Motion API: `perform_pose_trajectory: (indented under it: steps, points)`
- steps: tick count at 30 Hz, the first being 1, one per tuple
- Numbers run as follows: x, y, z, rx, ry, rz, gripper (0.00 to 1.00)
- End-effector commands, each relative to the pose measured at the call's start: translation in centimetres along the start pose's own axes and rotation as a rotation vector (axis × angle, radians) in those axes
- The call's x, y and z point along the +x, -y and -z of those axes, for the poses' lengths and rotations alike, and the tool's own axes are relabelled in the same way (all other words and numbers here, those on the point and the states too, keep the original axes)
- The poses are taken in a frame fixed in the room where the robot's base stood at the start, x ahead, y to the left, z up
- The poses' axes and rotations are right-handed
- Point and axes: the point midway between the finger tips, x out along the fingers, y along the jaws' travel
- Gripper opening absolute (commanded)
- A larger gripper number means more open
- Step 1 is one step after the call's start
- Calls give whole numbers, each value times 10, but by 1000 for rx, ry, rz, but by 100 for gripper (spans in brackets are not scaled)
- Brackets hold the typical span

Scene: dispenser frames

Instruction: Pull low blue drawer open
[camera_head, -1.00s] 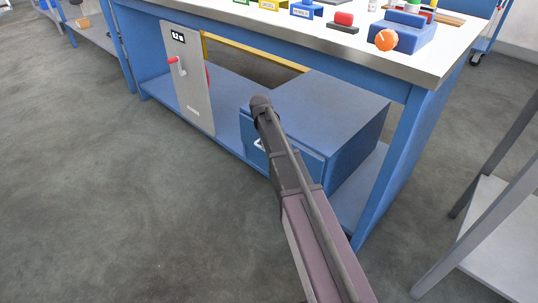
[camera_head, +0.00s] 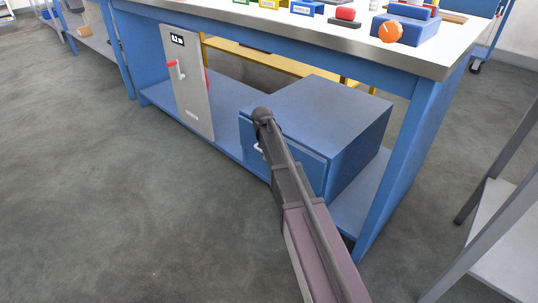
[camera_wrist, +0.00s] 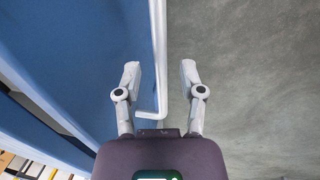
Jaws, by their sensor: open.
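The low blue drawer (camera_head: 310,166) is the front of a blue box on the shelf under the workbench. It looks closed. Its white handle (camera_head: 258,149) shows partly beside my arm in the head view. In the wrist view, the blue drawer front (camera_wrist: 85,60) fills the left side, and the white handle bar (camera_wrist: 158,60) runs down between my fingers. My gripper (camera_wrist: 160,70) is open, with one finger on each side of the bar. Neither finger visibly touches it. In the head view my arm hides the gripper.
A grey panel (camera_head: 190,85) with a red-tipped lever stands left of the drawer box. The white benchtop (camera_head: 430,58) above carries an orange knob on a blue block (camera_head: 412,28). A grey rack (camera_head: 505,225) stands at the right. The floor (camera_head: 120,200) at front left is clear.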

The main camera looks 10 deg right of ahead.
Motion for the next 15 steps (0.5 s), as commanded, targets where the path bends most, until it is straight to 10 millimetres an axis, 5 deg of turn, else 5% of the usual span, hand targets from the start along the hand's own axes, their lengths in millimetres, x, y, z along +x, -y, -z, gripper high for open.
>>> perform_pose_trajectory:
  steps: [5, 10, 15]
  points:
    - [0, 0, 0, 0, 0, 0, 51]
    - [0, 0, 0, 0, 0, 0, 1]
    - [0, 0, 0, 0, 0, 0, 0]
